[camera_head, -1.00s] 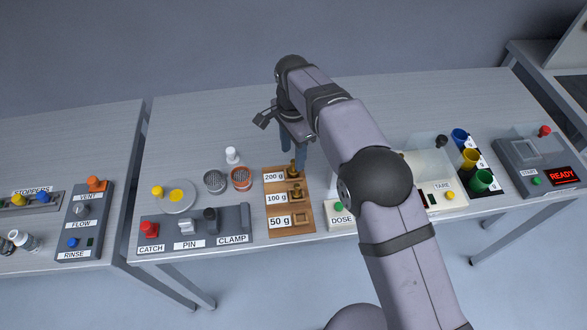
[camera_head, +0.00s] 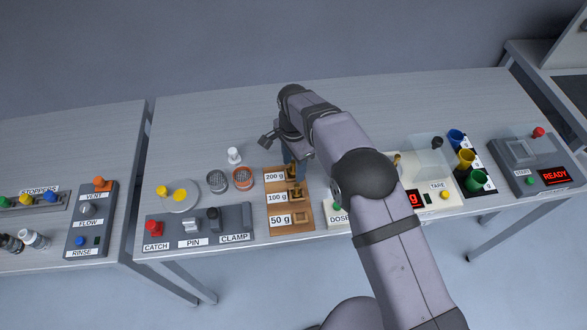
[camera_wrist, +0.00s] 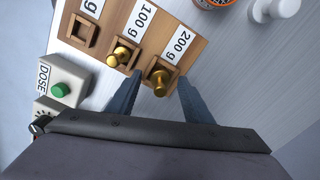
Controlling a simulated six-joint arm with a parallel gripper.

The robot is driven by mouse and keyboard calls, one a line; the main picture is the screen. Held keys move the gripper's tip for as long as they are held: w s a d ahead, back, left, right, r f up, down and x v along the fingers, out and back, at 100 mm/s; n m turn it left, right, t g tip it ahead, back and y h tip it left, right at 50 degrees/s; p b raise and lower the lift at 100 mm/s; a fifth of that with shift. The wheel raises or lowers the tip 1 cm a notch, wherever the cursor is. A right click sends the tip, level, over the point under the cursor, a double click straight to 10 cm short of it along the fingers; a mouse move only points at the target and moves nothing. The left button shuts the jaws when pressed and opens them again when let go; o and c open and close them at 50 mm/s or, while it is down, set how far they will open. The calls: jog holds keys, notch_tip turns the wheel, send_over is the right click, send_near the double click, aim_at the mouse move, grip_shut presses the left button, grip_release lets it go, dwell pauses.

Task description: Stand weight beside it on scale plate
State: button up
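The wooden weight rack (camera_head: 306,223) has slots labelled 200 g, 100 g and 50 g. The brass 200 g weight (camera_wrist: 160,79) and brass 100 g weight (camera_wrist: 121,55) stand in their slots; the 50 g slot looks empty. My gripper (camera_wrist: 157,82) is open, its fingers either side of the 200 g weight, with no clear contact. The white scale (camera_head: 444,207), with TARE button and red display, is partly behind my arm in the head view. A small brass-coloured thing (camera_head: 397,159) shows on it beside my arm; the plate is mostly hidden.
Left of the rack are two round sieve-like cups (camera_head: 242,179), a white stopper-like piece (camera_head: 234,155) and a plate with yellow pieces (camera_head: 183,208). Coloured cups (camera_head: 466,159) stand beyond the scale.

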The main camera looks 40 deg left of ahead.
aim_at(294, 162)
grip_shut()
jog(key=shift+r, duration=0.1)
notch_tip(294, 162, up, 10)
jog(key=b, duration=0.3)
jog(key=shift+d, duration=0.1)
dwell(0.3)
